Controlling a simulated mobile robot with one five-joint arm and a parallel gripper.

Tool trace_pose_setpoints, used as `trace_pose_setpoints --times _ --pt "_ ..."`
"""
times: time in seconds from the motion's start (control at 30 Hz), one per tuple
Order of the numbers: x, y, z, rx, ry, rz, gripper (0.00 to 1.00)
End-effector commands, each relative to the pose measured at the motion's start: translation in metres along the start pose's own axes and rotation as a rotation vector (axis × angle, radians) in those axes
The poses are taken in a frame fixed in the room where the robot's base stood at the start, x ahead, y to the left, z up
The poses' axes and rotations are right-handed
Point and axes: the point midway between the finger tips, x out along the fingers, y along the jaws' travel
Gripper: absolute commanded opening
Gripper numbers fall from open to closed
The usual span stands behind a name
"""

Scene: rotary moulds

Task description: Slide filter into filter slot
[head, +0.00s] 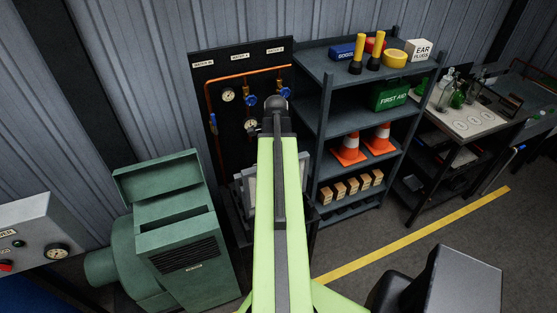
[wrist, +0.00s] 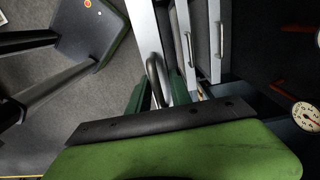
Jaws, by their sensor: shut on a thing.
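My gripper (wrist: 158,88) has its dark green fingers closed on the dark handle of a filter (wrist: 147,30) in the wrist view. The filter is a flat panel with a pale edge, seen nearly edge-on; its far part runs out of the frame. Two more panels with bar handles, a near filter (wrist: 182,40) and a far filter (wrist: 216,40), stand to its right. In the head view my arm hides my gripper and most of the grey filters (head: 246,190). The green machine (head: 185,255) stands left of my arm, with a narrow opening, seemingly the filter slot (head: 176,230), on top.
A dark panel (head: 205,75) with gauges, blue valves and copper pipe is behind my arm. A shelf unit (head: 312,70) with cones and boxes stands to the right. A grey control box (head: 35,225) is at far left. Open floor (head: 400,255) lies at right.

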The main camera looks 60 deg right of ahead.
Motion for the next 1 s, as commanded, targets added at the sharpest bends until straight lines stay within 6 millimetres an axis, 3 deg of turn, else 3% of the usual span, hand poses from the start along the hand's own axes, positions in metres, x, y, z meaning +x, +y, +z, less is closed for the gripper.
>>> trace_pose_setpoints --times 0.17,0.8,1.0 --pt "-0.006 0.0 0.0 0.0 0.0 0.0 0.0" --pt "-0.064 0.0 0.0 0.001 0.0 0.0 0.0" --pt "-0.066 0.0 0.0 0.001 0.0 0.0 0.0"
